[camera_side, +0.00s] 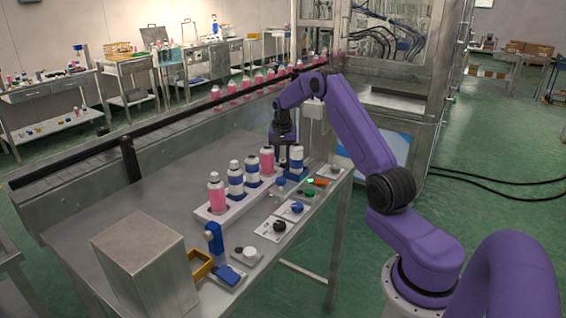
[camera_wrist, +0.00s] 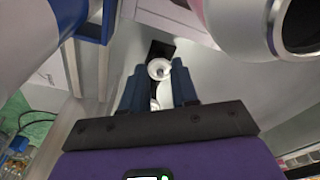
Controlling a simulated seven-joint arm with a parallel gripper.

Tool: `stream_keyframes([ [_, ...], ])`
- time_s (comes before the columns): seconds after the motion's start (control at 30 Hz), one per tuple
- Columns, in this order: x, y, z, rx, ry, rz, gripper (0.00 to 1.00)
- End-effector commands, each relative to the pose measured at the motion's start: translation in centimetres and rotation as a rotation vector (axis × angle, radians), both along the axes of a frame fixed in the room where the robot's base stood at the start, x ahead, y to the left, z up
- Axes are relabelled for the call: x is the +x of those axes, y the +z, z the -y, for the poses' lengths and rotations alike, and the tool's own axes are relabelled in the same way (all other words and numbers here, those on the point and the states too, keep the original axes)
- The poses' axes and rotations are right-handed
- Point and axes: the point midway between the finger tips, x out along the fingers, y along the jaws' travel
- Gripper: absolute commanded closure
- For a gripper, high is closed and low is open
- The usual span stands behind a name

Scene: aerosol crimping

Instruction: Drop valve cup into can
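In the wrist view a small white valve cup (camera_wrist: 159,69) sits between the fingertips of my gripper (camera_wrist: 159,80), which look closed on it. In the side view my gripper (camera_side: 283,160) points down between a pink can (camera_side: 267,161) and a white can with a blue band (camera_side: 296,160), at the far end of a white rack (camera_side: 205,213). The wrist view shows a can with a metal rim and dark top (camera_wrist: 298,22) at upper right, apart from the cup. The cup cannot be made out in the side view.
More cans stand in the rack, including a pink one (camera_side: 216,194). Small parts and pads, one with a black knob (camera_side: 279,226), lie along the table's front edge. A metal box (camera_side: 140,262) stands at the near end. A conveyor (camera_side: 170,132) runs behind; the table's left side is clear.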

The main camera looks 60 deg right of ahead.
Motion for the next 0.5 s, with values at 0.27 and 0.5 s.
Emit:
stream_keyframes([
  [0.27, 0.0, 0.02, 0.01, 0.0, 0.0, 0.0, 0.84],
  [0.5, 0.02, 0.9, 0.04, -0.001, -0.001, 0.001, 0.84],
])
